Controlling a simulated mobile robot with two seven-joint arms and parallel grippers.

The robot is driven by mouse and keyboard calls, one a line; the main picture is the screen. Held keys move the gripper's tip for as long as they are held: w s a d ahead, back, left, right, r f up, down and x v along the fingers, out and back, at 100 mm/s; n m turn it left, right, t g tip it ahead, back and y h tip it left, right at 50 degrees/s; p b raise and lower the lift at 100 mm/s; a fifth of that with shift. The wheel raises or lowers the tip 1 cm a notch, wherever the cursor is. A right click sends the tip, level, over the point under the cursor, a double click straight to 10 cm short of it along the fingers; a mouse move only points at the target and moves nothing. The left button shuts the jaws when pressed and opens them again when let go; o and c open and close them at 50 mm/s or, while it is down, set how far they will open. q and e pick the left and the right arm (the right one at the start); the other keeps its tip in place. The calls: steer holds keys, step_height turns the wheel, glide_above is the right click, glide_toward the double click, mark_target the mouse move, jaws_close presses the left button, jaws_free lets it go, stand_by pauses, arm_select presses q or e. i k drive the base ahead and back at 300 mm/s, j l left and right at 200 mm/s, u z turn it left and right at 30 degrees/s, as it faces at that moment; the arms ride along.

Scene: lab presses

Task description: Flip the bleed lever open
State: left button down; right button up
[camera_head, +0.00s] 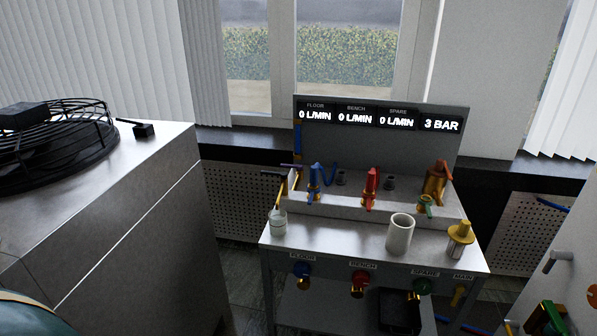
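A grey metal bench (345,238) stands right of centre with a raised panel behind it. At its left end a dark lever handle (272,173) sticks out above a thin brass pipe (279,195) that runs down toward a small clear jar (278,222). This looks like the bleed lever, but no label on it is readable and I cannot tell whether it is open or shut. The panel display (441,125) reads 3 BAR, and the FLOOR, BENCH and SPARE displays read 0 L/MIN. Neither of my grippers is in view.
Blue (314,182), red (371,190) and orange (436,184) fittings stand on the bench's rear step. A white cup (400,234) and a brass-topped fitting (460,239) are near the front. Coloured valves line the front below. A metal cabinet (150,210) stands left, with floor between.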

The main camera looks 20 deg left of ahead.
mark_target(284, 174)
steer(key=u, duration=0.9)
